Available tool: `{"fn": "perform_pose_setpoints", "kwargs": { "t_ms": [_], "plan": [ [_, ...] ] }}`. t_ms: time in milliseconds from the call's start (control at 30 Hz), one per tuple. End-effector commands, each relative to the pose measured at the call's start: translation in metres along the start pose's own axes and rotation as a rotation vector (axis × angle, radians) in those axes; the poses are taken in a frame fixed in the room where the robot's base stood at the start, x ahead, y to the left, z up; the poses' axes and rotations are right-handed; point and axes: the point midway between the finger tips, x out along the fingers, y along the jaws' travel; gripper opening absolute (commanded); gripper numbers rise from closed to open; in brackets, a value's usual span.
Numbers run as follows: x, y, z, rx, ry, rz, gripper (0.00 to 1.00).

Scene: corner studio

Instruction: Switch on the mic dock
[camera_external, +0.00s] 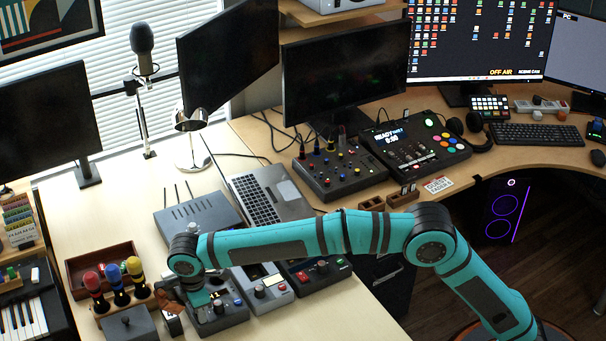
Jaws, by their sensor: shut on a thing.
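My teal arm comes in from the lower right, and my gripper (197,298) points down at the left end of the desk. Its tips are at the top of a small dark control box (232,318) with knobs and a blue light. The gripper is shut on a small part of this box, which the gripper itself hides. Left of it, three microphones with red (92,281), blue (114,276) and yellow (135,266) heads stand upright in a wooden holder (143,295). I cannot tell for sure which unit is the mic dock.
Two more control boxes, a grey one (272,300) and a dark one (322,279), stand right of my gripper. A router (196,218) and an open laptop (255,200) stand behind. A brown item (168,302) and a grey box (127,327) are close on the left.

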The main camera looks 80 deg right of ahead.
Motion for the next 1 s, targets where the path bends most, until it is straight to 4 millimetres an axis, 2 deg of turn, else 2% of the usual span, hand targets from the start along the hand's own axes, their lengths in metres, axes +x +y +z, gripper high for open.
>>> {"fn": "perform_pose_setpoints", "kwargs": {
  "t_ms": [67,100,133,433,567,667,1000],
  "plan": [
    [0.0,0.0,0.0,0.0,0.001,0.0,0.1],
    [0.0,0.0,0.0,0.0,0.001,0.0,0.41],
    [0.0,0.0,0.0,0.0,0.001,0.0,0.42],
    [-0.002,0.0,0.0,0.0,0.001,0.0,0.42],
    [-0.011,0.001,-0.001,0.0,0.003,0.001,0.42],
    [-0.026,0.001,0.0,0.0,0.003,0.001,0.42],
    [-0.093,0.001,-0.001,0.0,0.002,0.001,0.42]
  ]
}}
